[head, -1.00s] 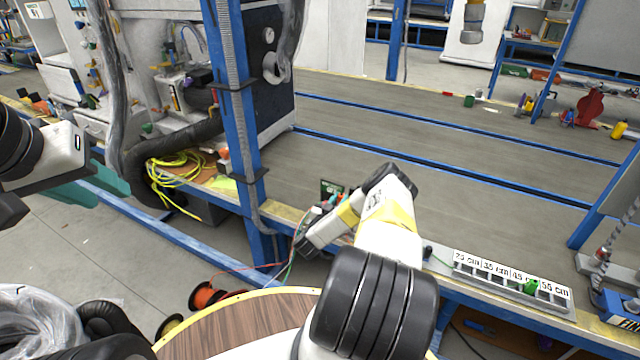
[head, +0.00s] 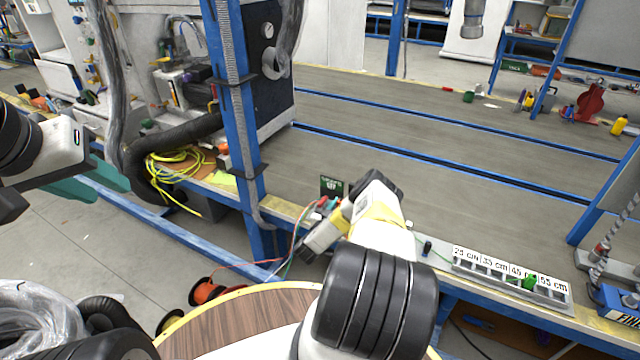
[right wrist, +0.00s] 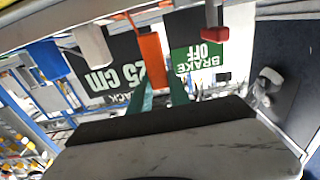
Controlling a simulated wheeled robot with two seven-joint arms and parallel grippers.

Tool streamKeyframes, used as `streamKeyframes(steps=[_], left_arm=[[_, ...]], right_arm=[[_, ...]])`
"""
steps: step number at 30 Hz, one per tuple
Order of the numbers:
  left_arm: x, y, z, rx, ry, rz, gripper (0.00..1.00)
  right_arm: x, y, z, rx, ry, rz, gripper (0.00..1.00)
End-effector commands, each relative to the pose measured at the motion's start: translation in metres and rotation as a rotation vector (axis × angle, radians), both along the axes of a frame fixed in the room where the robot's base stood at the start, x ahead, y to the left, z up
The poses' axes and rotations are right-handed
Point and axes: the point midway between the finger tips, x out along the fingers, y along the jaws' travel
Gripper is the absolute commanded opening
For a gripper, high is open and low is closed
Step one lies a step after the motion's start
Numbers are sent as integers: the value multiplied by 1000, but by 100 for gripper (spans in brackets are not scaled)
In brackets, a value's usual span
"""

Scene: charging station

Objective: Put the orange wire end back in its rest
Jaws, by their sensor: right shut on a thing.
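In the right wrist view the orange wire end (right wrist: 152,60) is at the tips of my right gripper's teal fingers (right wrist: 163,92), which are shut on it. A white wire end (right wrist: 93,45), a blue one (right wrist: 48,60) and a red one (right wrist: 213,30) are close by, apart from my fingers. In the head view my right gripper's tips are mostly hidden behind its own arm, near the table's front edge. I cannot make out the rest clearly. My left gripper (head: 92,186) is at the left, fingers apart, with nothing seen between them.
A green sign (head: 331,187) stands just beyond my right gripper. Red and green wires hang beside it towards a spool (head: 206,291). A blue post (head: 236,100) rises to its left. A labelled tray (head: 510,277) lies to the right. The table behind (head: 430,130) is mostly clear.

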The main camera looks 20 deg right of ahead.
Motion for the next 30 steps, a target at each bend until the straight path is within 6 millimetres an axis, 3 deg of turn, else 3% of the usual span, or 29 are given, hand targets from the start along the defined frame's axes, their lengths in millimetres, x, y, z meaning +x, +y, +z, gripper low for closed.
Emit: streamKeyframes(steps=[7,30], left_arm=[[0,0,0,0,0,0,36],[0,0,0,0,0,0,36]], right_arm=[[0,0,-8,0,0,1,0],[0,0,-8,-1,-1,0,0]])
